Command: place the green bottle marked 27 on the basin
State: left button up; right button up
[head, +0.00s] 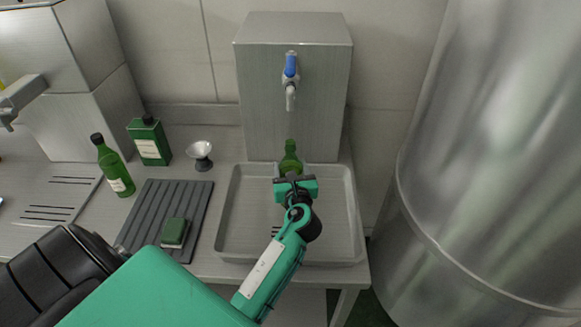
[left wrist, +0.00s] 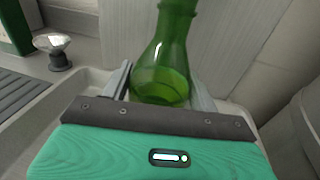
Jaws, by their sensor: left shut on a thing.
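A green glass bottle (head: 290,159) is between the jaws of my left gripper (head: 293,178), which is shut on it. The bottle stands upright; its lower part is hidden by the gripper in the head view. In the left wrist view the bottle (left wrist: 166,70) shows its wide body between the two fingers, with its top cut off. No number can be read on it. The basin (head: 233,225) is a shallow grey tray under the tap. The bottle and gripper are over its back part; I cannot tell whether the bottle touches its floor. My right gripper is not in view.
A steel block with a blue-handled tap (head: 291,70) stands behind the basin. To the left are a dark ribbed mat (head: 165,205) with a green sponge (head: 175,232), a small metal cup (head: 200,153), a green tin (head: 150,140) and a capped green bottle (head: 114,168). A large steel tank (head: 480,160) is right.

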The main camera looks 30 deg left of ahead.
pick_arm(q)
jog(key=shift+f, duration=0.1)
jog(key=o, duration=1.4)
jog(key=shift+c, duration=0.2)
jog(key=b+v, duration=0.3)
jog(key=v, duration=0.9)
jog(key=shift+s+d, duration=0.1)
